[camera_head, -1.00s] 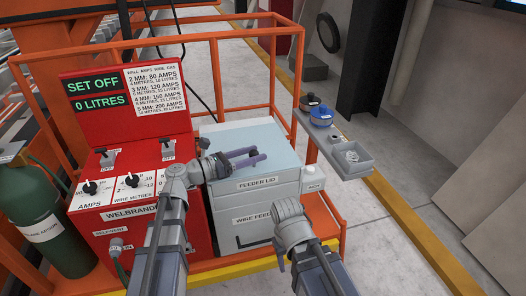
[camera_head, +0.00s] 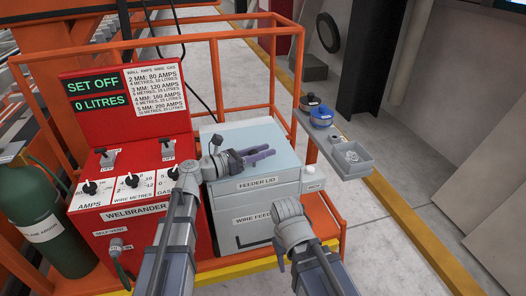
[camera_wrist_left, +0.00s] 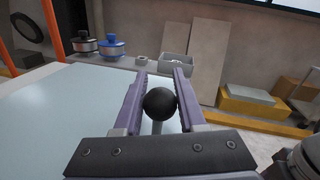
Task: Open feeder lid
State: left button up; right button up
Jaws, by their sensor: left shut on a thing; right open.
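The feeder lid (camera_head: 272,173) is the pale blue-grey top of the wire feeder box (camera_head: 268,220), with a FEEDER LID label on its front edge. It looks down. My left gripper (camera_head: 268,153) is over the lid. In the left wrist view its purple fingers (camera_wrist_left: 160,97) are shut on a black ball knob (camera_wrist_left: 159,104), which sits on a pale stem above the lid. The knob is hidden in the head view. My right arm is in front of the box's lower right; its gripper fingers are hidden.
The red welder panel (camera_head: 130,190) stands left of the box, with a green gas cylinder (camera_head: 45,220) beside it. An orange rail frame (camera_head: 283,118) surrounds the cart. A grey shelf (camera_head: 345,160) on the right holds spools (camera_head: 322,116) and a tray.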

pick_arm(q)
grip_shut()
dwell(0.9)
